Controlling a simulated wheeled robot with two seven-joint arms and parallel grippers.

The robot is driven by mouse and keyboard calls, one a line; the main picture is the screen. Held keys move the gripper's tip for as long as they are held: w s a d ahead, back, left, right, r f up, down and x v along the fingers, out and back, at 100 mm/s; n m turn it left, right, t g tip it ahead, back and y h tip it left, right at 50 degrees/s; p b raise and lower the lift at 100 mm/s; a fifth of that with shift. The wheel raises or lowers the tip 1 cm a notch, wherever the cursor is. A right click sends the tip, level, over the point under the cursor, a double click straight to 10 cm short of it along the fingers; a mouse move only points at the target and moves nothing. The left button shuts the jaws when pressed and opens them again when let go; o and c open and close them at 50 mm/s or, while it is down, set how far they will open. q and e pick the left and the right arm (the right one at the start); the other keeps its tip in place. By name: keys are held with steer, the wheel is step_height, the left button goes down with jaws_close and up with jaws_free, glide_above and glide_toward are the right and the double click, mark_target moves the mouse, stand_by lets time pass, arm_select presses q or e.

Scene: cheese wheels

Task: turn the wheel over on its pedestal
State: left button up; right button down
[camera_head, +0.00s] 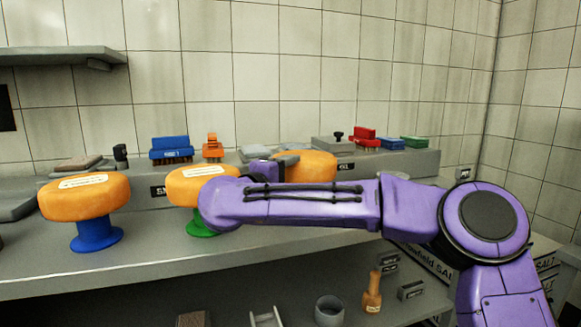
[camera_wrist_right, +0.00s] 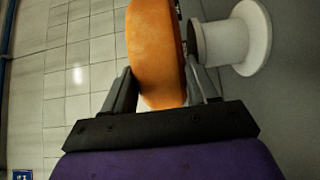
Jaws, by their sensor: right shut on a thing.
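An orange cheese wheel (camera_head: 308,164) shows behind my right arm in the head view, roughly level, with no label visible on it. In the right wrist view the wheel (camera_wrist_right: 156,50) is edge-on between the fingers of my right gripper (camera_wrist_right: 163,82). The gripper (camera_head: 280,167) is shut on the wheel's rim at its left side, one finger on each flat face. A white spool-shaped pedestal (camera_wrist_right: 240,38) stands close beside the wheel's lower face in the wrist view. I cannot tell whether they touch. My arm hides the area under the wheel in the head view. My left gripper is out of view.
Labelled orange wheels stand on a blue pedestal (camera_head: 97,236) and a green pedestal (camera_head: 200,225) at the left. A grey ledge (camera_head: 400,163) behind holds brushes and blocks. A lower shelf holds a brown bottle (camera_head: 372,292) and a grey ring (camera_head: 329,310).

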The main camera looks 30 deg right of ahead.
steer(key=shift+s+f, duration=0.2)
steer(key=shift+f, duration=0.25)
steer(key=shift+f+b, duration=0.25)
steer(key=shift+b, duration=0.25)
stand_by(0.4)
